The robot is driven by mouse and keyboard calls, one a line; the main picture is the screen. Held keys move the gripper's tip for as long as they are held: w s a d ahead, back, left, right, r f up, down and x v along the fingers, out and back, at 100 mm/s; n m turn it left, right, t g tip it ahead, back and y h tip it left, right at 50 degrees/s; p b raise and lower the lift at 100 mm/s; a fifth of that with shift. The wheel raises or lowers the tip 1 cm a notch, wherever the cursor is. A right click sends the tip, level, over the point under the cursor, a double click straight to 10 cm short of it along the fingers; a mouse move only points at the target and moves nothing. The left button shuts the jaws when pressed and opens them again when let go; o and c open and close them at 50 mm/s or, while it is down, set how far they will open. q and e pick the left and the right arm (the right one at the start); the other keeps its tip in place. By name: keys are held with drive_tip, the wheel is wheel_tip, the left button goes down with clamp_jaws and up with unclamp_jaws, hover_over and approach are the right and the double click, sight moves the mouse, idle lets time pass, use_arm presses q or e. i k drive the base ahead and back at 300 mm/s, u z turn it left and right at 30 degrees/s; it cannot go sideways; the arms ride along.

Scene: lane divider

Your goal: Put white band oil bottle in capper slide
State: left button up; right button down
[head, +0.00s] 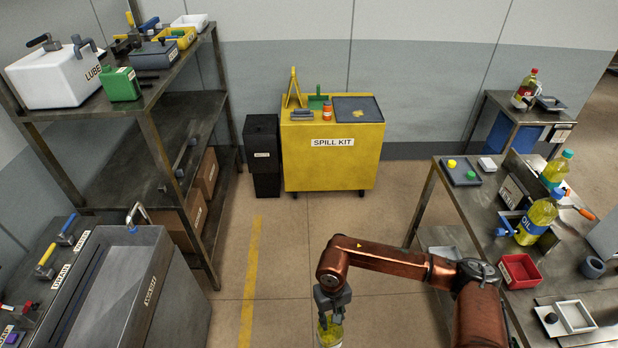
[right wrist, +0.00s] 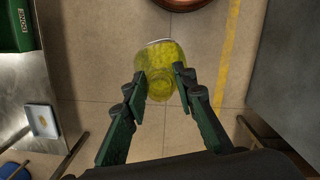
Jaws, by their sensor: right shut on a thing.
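My right gripper (head: 331,304) is shut on a clear bottle of yellow oil (head: 330,335), held over the open floor. In the right wrist view the bottle (right wrist: 160,72) sits between the two fingers (right wrist: 158,80), with a thin whitish line near its far end. Its lower part is cut off in the head view. Two other yellow oil bottles stand on the right table: one with a dark blue band (head: 537,220) and one with a green cap (head: 556,169) behind it. I cannot tell for sure which fixture is the capper slide. My left gripper is not in view.
The right table (head: 480,205) also holds a red bin (head: 519,270) and a tray with balls (head: 461,171). A grey labelled machine (head: 150,285) stands at lower left, beside a shelf rack. A yellow spill kit cabinet (head: 333,165) is at the back. Floor between is clear.

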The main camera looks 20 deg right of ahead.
sight(573, 318)
drive_tip(key=i, duration=1.35)
drive_tip(key=z, duration=3.15)
drive_tip(key=i, duration=0.9)
